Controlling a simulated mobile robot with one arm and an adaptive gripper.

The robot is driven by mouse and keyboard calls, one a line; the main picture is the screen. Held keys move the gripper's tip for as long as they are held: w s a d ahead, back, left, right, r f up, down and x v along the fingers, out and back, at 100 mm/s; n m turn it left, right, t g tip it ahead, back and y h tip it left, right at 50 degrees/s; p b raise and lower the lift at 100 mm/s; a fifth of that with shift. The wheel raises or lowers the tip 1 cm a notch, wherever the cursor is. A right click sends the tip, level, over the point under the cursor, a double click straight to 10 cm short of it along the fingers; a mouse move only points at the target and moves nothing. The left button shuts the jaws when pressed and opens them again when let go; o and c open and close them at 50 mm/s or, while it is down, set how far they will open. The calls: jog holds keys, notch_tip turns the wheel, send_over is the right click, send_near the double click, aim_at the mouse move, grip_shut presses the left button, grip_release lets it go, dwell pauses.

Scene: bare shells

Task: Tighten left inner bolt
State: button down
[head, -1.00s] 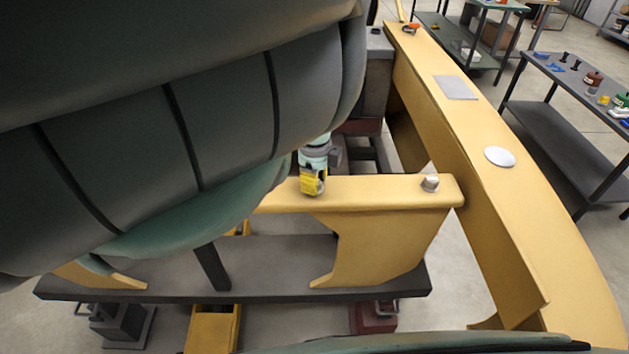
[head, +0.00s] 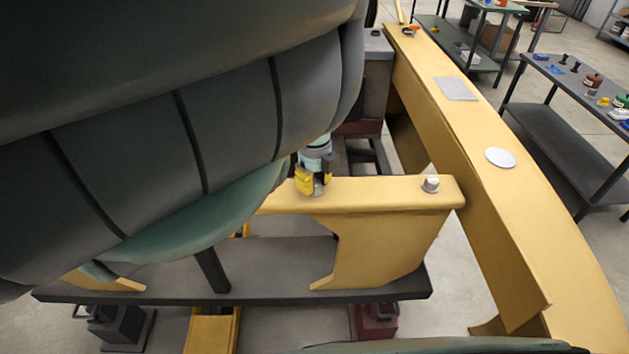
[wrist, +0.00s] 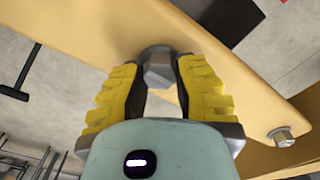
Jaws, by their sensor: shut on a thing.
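A grey hex bolt (wrist: 158,68) stands in the top of the yellow crossbeam (head: 375,193). My gripper (wrist: 160,82) has its two yellow-padded fingers on either side of the bolt head and is shut on it. In the head view my gripper (head: 313,182) is at the left part of the crossbeam, pointing down, and the bolt is partly hidden by a finger. A second silver bolt (head: 430,184) stands apart near the crossbeam's right end; it also shows in the wrist view (wrist: 281,136).
A long yellow beam (head: 470,150) runs along the right, with a grey square plate (head: 455,88) and a white disc (head: 500,157) on it. A dark platform (head: 270,270) lies below the crossbeam. Tables with small parts (head: 575,85) stand beyond the beam.

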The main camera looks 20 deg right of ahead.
jog(key=c, duration=0.6)
grip_release()
